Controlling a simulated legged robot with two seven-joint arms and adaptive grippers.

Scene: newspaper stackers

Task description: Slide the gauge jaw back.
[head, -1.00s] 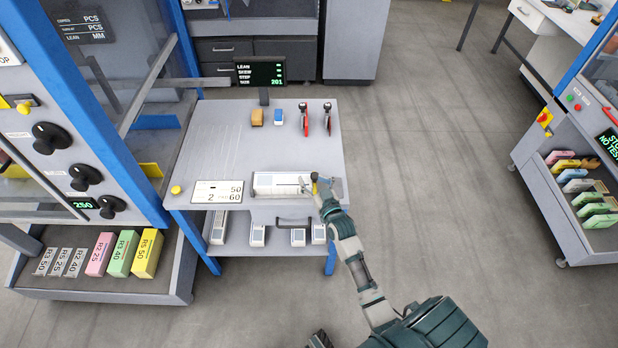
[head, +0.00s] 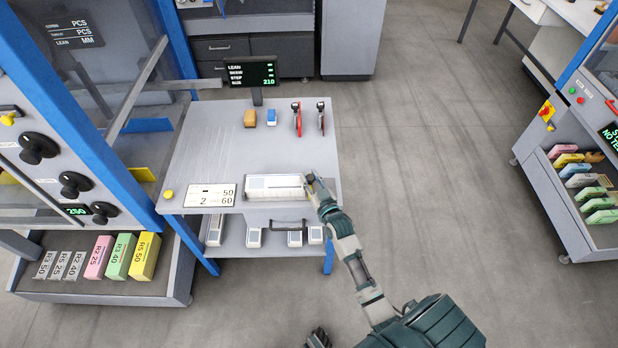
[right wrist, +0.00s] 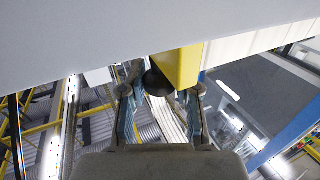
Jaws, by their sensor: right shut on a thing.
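The gauge (head: 272,187) is a long pale block at the front of the grey bench. My right gripper (head: 311,184) is at its right end and mostly hides the jaw there. In the right wrist view, the gripper's two fingers (right wrist: 160,103) stand either side of a round black knob (right wrist: 157,83). The knob joins a yellow piece (right wrist: 181,67), which I take for the gauge jaw. The gripper is shut on the knob; the exact contact is hard to see.
A small screen (head: 253,72) stands at the bench's back, its bottom line reading about 210. Bench surface (head: 215,150) between is clear.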

